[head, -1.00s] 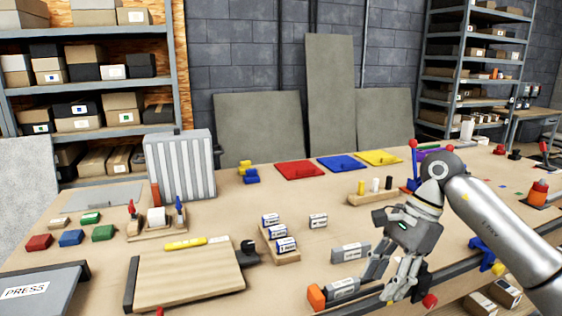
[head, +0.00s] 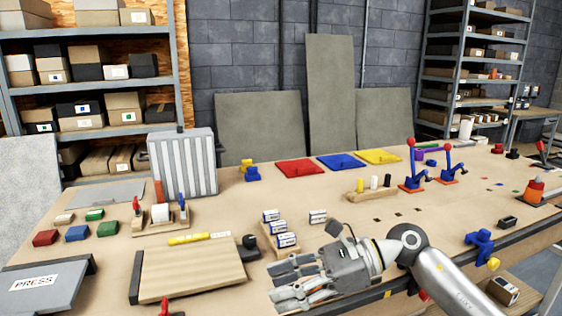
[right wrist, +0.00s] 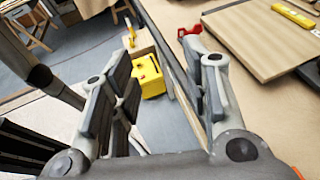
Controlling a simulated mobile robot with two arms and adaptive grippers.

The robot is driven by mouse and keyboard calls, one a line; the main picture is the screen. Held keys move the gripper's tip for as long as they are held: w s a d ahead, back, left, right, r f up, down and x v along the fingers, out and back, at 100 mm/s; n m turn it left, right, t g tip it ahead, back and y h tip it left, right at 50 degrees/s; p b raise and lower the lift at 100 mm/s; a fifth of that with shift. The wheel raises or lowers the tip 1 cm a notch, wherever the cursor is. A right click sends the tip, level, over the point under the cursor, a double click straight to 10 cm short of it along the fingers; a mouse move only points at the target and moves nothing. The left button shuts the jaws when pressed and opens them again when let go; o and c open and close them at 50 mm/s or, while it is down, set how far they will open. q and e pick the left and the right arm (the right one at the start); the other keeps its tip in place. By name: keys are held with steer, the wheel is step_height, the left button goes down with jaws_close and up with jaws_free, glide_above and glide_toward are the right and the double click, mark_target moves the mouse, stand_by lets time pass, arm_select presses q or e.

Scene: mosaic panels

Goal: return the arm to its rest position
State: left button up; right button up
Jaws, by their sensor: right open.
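My right gripper (head: 285,287) is at the front of the bench in the head view, its fingers pointing left, just right of the wooden board. It is open and empty. In the right wrist view its two fingers (right wrist: 165,95) stand apart with nothing between them; the floor and a yellow object (right wrist: 150,76) show beyond the gap. My right arm (head: 445,277) comes in from the lower right. The gripper and forearm hide part of the bench's front edge. My left gripper is not in view.
The wooden board (head: 190,272) lies left of the gripper, and a rack of labelled blocks (head: 281,240) stands just behind it. The bench's front edge (right wrist: 168,62) runs beside the fingers. A blue clamp (head: 480,243) sits at the right edge. Red, blue and yellow panels (head: 299,168) lie farther back.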

steer(key=a+r+m+t+y, duration=0.3)
steer(key=r+m+y, duration=0.1)
steer(key=m+y, duration=0.1)
steer(key=w+d+r+m+t+h, duration=0.1)
steer(key=w+d+m+t, duration=0.15)
steer(key=m+t, duration=0.65)
steer(key=w+d+r+m+t+h, duration=0.15)
steer(key=d+m+t, duration=0.35)
steer(key=m, duration=0.5)
steer(key=s+d+f+m+h, duration=0.1)
steer(key=d+f+m+h, duration=0.5)
steer(key=f+m+h, duration=0.35)
steer(key=s+d+f+m+h, duration=0.1)
steer(key=d+f+m+h, duration=0.55)
steer(key=f+m, duration=0.45)
steer(key=s+d+f+m+g, duration=0.1)
steer(key=s+f+m+g, duration=0.4)
steer(key=s+f, duration=0.6)
steer(key=s+d+f+m+g, duration=0.2)
steer(key=s+f+m+g, duration=0.35)
steer(key=s, duration=0.95)
step_height(320, 180, down, 28)
steer(key=s+n+g, duration=0.2)
steer(key=g, duration=0.1)
steer(key=s+d+f+g, duration=0.1)
steer(key=s+d+f, duration=0.1)
steer(key=s+f, duration=1.2)
steer(key=shift+s+d+h, duration=0.35)
steer(key=shift+s+h, duration=0.1)
steer(key=shift+s, duration=0.65)
